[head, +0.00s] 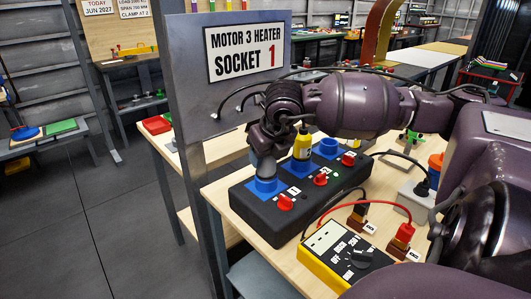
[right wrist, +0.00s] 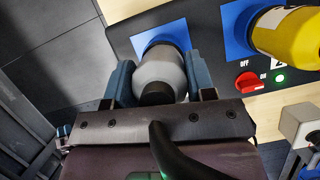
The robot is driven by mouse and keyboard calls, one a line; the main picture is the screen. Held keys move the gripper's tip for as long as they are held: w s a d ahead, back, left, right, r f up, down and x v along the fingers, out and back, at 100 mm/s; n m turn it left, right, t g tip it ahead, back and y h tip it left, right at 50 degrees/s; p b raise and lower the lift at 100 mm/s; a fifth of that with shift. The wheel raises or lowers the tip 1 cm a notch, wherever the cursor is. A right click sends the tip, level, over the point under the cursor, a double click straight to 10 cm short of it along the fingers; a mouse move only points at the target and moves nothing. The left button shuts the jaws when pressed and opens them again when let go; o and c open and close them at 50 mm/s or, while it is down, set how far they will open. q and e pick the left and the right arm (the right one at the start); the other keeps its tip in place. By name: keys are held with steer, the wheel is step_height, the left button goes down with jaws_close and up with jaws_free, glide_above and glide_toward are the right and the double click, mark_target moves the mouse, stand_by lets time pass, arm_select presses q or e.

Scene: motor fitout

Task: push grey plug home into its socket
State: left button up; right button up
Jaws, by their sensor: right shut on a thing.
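The grey plug (head: 264,167) stands upright at the leftmost blue socket (head: 268,187) of the black socket box (head: 285,222). In the right wrist view the grey plug (right wrist: 160,72) sits between the two blue fingers of my right gripper (right wrist: 159,78), which is shut on it. The plug's front end meets the blue socket plate (right wrist: 145,40); how deep it sits is hidden. In the head view my right gripper (head: 263,145) reaches down over the plug from above. My left gripper is not in view.
A yellow plug (head: 302,145) stands in the middle socket; the third blue socket (head: 326,147) looks empty. Red switches (head: 286,203) line the box. A sign (head: 245,50) reading "MOTOR 3 HEATER SOCKET 1" stands behind. A yellow meter (head: 337,255) with leads lies in front.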

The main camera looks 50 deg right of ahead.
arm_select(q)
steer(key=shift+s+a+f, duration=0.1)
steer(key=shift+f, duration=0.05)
arm_select(e)
steer(key=shift+f, duration=0.35)
steer(key=o, duration=1.1)
steer(key=shift+c, duration=0.2)
steer(key=shift+r, duration=0.2)
steer(key=p+v, duration=0.1)
steer(key=v, duration=0.2)
steer(key=shift+r, duration=0.1)
arm_select(q)
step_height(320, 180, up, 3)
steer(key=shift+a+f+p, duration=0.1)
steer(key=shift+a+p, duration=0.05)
steer(key=shift+p, duration=0.8)
arm_select(e)
steer(key=v, duration=0.7)
steer(key=shift+s, duration=0.2)
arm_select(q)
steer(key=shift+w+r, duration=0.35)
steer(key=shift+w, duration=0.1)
arm_select(e)
steer(key=shift+a+r, duration=0.1)
